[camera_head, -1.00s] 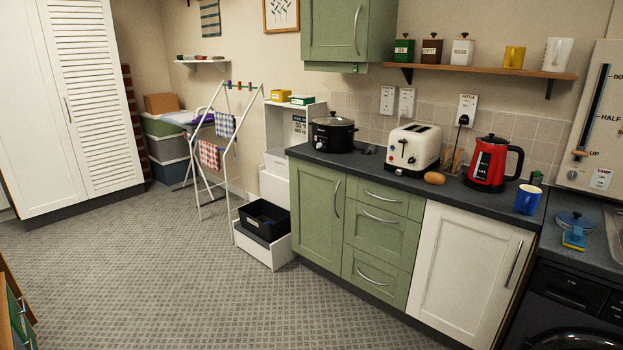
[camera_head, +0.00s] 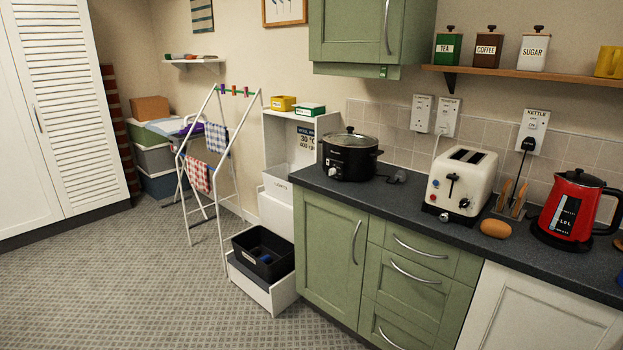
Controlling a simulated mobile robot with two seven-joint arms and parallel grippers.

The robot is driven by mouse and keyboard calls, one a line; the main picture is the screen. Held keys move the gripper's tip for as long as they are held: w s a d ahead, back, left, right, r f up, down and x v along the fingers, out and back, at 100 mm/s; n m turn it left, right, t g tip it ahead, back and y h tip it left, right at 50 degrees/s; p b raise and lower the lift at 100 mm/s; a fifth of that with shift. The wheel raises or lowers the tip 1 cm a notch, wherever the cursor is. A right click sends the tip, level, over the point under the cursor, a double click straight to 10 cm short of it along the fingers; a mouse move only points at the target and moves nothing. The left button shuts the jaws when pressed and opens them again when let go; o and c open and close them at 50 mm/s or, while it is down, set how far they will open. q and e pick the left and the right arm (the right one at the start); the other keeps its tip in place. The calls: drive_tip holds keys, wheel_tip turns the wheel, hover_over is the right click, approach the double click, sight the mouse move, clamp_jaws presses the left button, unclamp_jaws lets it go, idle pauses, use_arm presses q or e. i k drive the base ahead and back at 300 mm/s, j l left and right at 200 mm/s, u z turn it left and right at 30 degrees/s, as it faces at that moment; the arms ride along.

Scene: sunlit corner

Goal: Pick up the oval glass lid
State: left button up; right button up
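The oval glass lid (camera_head: 351,138) has a dark knob on top and sits on the black slow cooker (camera_head: 348,161). The cooker stands at the left end of the dark worktop, near the tiled wall. Neither of my grippers shows in the head view, so I cannot see how they stand.
Right of the cooker on the worktop (camera_head: 400,204) are a cream toaster (camera_head: 460,181), a bread roll (camera_head: 494,229) and a red kettle (camera_head: 570,211). A white shelf unit and drying rack (camera_head: 213,155) stand left. The carpet (camera_head: 130,285) in front is clear.

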sight(348, 138)
drive_tip(key=i+j+z, duration=0.15)
drive_tip(key=i+z, duration=0.3)
drive_tip(key=i, duration=0.15)
drive_tip(key=i+j+z, duration=0.35)
drive_tip(key=i+z, duration=0.15)
drive_tip(key=i+j+z, duration=0.95)
drive_tip(key=j, duration=0.35)
drive_tip(key=k+l, duration=0.05)
drive_tip(key=k, duration=0.05)
